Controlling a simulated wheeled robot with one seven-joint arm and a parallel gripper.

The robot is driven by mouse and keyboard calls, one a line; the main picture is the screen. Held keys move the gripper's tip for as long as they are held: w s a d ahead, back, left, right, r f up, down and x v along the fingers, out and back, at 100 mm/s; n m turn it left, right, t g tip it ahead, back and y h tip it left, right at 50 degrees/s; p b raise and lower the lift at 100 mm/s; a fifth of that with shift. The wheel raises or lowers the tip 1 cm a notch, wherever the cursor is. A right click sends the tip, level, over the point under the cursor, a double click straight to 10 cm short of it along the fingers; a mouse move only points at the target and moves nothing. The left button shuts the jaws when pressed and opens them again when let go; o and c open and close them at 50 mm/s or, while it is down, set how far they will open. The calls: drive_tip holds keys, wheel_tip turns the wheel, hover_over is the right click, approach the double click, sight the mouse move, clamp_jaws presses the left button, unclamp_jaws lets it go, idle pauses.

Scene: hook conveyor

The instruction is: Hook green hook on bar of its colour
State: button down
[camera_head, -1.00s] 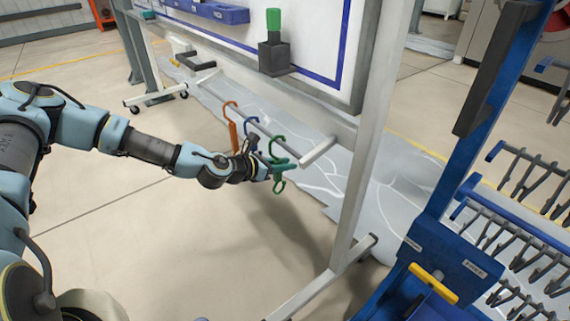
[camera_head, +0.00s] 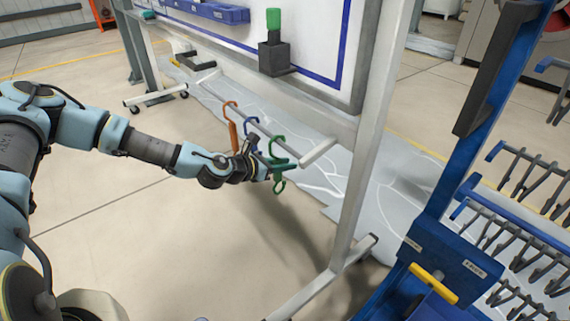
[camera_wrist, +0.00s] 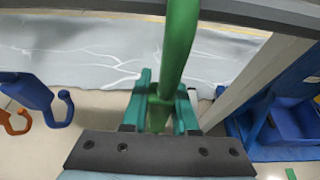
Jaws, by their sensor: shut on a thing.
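The green hook (camera_head: 279,146) is at the front end of a row of hooks along a grey rail (camera_head: 318,152) in the head view. Its curved top overlaps the rail; I cannot tell whether it bears on it. My gripper (camera_head: 279,165) is at the hook's stem, below the curve. In the wrist view the green stem (camera_wrist: 178,50) runs upright between the teal fingers of my gripper (camera_wrist: 160,108), which are shut on it. The hook's top is out of that view. I cannot make out a green bar.
An orange hook (camera_head: 231,113) and a blue hook (camera_head: 250,122) hang just left of the green one. A whiteboard frame with a pale post (camera_head: 362,170) stands to the right. A blue rack (camera_head: 440,250) with rows of grey hooks is farther right. Open floor lies in front.

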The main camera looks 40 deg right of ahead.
drive_tip(key=shift+w+r+b, duration=0.1)
drive_tip(key=shift+b, duration=1.15)
drive_tip(key=shift+a+r+b, duration=0.1)
drive_tip(key=shift+r+b, duration=0.3)
drive_tip(key=shift+b, duration=0.4)
drive_tip(key=shift+r+v, duration=0.2)
drive_tip(key=shift+v, duration=1.15)
drive_tip(key=shift+r+v, duration=0.2)
drive_tip(key=shift+v, duration=1.2)
drive_tip(key=p, duration=0.4)
approach(276, 159)
wheel_tip(276, 159, down, 3)
drive_tip(key=shift+w+a+f+p, duration=0.1)
drive_tip(key=shift+a+p, duration=0.1)
drive_tip(key=shift+a, duration=0.4)
drive_tip(key=shift+w+a+f+p, duration=0.15)
drive_tip(key=shift+a, duration=0.45)
